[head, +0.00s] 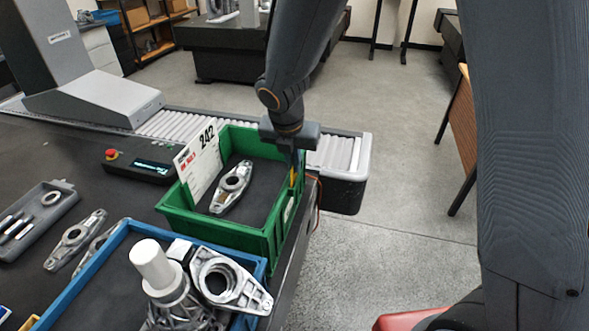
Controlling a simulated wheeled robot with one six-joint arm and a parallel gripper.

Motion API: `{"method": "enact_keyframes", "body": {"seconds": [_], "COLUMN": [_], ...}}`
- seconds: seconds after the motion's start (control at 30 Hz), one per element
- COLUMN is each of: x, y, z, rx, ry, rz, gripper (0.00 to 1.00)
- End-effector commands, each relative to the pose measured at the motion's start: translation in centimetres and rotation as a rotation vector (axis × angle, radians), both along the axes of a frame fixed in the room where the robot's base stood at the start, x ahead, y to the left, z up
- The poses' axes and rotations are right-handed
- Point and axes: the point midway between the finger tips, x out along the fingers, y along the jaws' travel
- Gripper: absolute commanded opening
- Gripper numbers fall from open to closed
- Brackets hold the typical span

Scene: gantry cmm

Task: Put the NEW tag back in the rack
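My gripper (293,170) points down at the right wall of the green bin (215,232). A small yellow piece (293,178) shows at its fingertips, against the bin wall. I cannot read any word on it, nor tell whether the fingers grip it or are beside it. A white card (200,160) marked 242 with red print stands at the bin's left back edge. Small yellow and blue pieces (5,313) are cut off at the bottom left corner; I cannot tell whether they belong to a tag rack. No word NEW is legible anywhere.
A metal bracket (232,187) lies in the green bin. A blue-rimmed tray (100,252) with metal castings and a white cylinder (152,264) stands in front. A control box (140,166), a roller conveyor (180,125) and a grey tray (38,228) are near. Open floor lies right.

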Motion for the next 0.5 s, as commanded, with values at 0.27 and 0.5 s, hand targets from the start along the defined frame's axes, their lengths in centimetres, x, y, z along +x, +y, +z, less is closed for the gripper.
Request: {"method": "enact_keyframes", "body": {"seconds": [0.27, 0.5], "x": [0.1, 0.0], "y": [0.1, 0.0], "z": [5.3, 8.0], "rx": [0.003, 0.001], "ry": [-0.005, -0.001], "rz": [-0.002, -0.001], "gripper": [0.0, 0.0]}}
